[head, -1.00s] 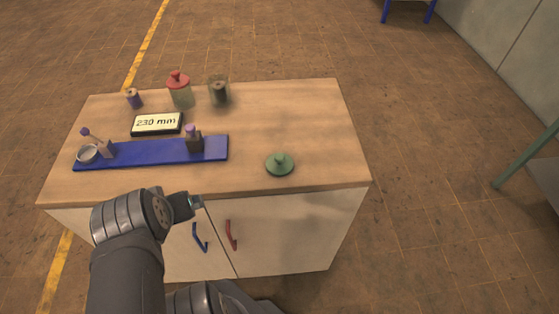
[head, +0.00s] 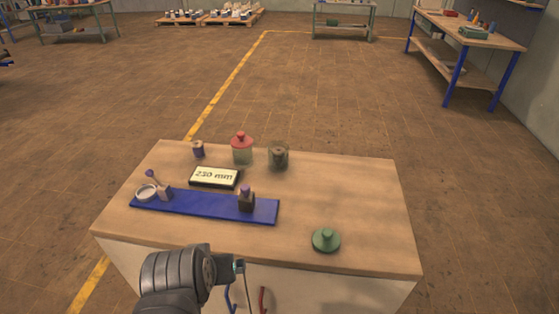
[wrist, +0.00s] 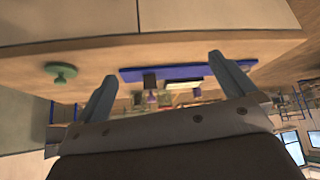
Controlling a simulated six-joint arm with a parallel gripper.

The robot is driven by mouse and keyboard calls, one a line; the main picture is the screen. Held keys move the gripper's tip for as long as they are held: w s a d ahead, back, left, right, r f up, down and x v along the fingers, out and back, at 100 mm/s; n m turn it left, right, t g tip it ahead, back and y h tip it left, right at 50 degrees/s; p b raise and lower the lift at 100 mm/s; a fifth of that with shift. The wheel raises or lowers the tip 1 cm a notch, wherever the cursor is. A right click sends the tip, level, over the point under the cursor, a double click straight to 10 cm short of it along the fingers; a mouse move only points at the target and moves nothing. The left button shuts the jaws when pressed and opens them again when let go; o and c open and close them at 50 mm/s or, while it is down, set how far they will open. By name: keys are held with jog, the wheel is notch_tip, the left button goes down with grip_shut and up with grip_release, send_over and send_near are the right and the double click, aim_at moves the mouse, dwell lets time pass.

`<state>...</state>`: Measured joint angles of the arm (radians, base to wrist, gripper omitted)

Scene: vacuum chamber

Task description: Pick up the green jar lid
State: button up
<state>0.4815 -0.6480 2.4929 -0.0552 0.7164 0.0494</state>
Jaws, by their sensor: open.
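The green jar lid (head: 326,240) lies flat on the wooden top of the cabinet, knob upward, near the front right. It also shows at the left in the wrist view (wrist: 61,76). My gripper (wrist: 161,66) is open, with nothing between its two fingers. In the head view it is near the table's front edge, to the left of the lid and apart from it; its fingers are hard to make out there.
A blue strip (head: 217,208) with a ring and purple-knobbed pieces lies left of the lid. Behind are a "230 mm" display (head: 214,177), a spool (head: 198,149), a red-lidded jar (head: 242,150) and a dark glass jar (head: 278,157). The top's right side (head: 365,200) is clear.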

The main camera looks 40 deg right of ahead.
jog(key=shift+c, duration=0.9)
notch_tip(320, 180, up, 7)
jog(key=m+g, duration=0.4)
jog(key=m, duration=0.4)
send_over(327, 233)
jog(key=s+a, duration=0.1)
jog(key=a, duration=0.3)
jog(key=shift+y, duration=0.3)
jog(key=x, duration=1.1)
jog(key=shift+s+a+f, duration=0.1)
jog(key=shift+s+f, duration=0.1)
jog(key=shift+s, duration=0.05)
jog(key=shift+s+d+x, duration=0.15)
jog(key=shift+s+x, duration=0.05)
jog(key=shift+x, duration=1.15)
jog(key=shift+s+d+x, duration=0.15)
jog(key=shift+x, duration=1.2)
